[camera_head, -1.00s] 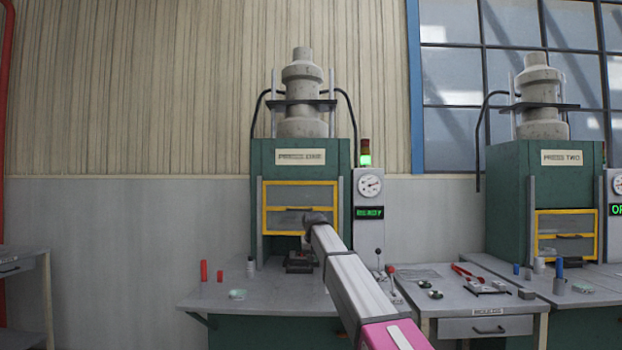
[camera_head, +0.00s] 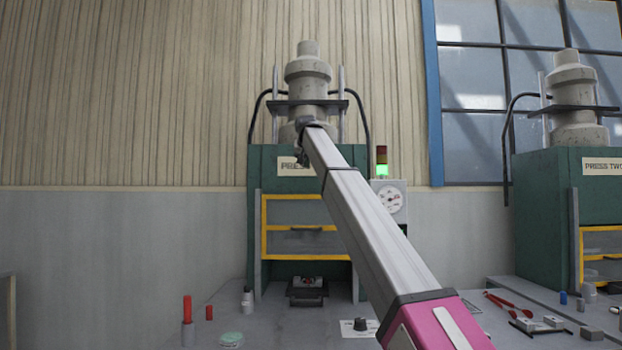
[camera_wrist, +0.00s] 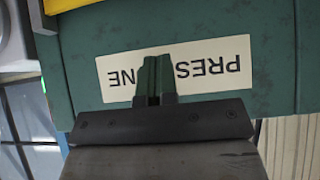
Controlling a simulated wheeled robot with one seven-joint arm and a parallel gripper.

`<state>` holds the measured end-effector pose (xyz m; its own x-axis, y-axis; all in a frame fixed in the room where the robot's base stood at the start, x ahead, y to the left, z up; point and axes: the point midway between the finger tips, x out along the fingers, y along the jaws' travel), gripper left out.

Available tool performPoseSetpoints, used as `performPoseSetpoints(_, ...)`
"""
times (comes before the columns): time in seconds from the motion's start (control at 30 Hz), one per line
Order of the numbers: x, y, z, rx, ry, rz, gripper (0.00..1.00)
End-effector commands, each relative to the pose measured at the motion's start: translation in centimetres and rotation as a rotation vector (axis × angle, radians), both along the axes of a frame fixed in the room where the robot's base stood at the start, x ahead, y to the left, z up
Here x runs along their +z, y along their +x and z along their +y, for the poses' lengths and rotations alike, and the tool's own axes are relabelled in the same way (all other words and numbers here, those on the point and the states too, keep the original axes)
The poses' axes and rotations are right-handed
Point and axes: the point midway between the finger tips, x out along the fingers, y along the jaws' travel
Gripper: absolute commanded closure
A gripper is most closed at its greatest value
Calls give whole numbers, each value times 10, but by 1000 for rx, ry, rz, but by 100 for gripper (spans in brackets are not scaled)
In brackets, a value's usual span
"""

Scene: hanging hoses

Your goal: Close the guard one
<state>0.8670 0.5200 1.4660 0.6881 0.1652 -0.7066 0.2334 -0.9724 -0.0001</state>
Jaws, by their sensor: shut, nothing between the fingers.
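Guard one (camera_head: 305,228) is a yellow-framed panel with a dark handle bar on the green press one (camera_head: 262,172). Its lower edge stands above the bench, leaving an open gap where a dark mould block (camera_head: 307,291) shows. My gripper (camera_head: 301,158) is up in front of the press one sign, above the guard and apart from it. In the wrist view my gripper (camera_wrist: 155,76) is shut and empty before the upside-down sign (camera_wrist: 215,70). A bit of yellow frame (camera_wrist: 62,5) shows at that view's top left.
My arm crosses in front of the press's right side, partly hiding the guard's right edge. A gauge box (camera_head: 391,203) with a green lamp (camera_head: 382,170) stands right of it. Press two (camera_head: 545,200) is farther right.

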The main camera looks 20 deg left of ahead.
Motion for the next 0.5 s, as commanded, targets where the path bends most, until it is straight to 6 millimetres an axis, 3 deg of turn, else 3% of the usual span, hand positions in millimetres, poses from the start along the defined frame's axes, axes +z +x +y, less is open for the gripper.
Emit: performPoseSetpoints(0.5,-66,64,15,0,-1,3,100)
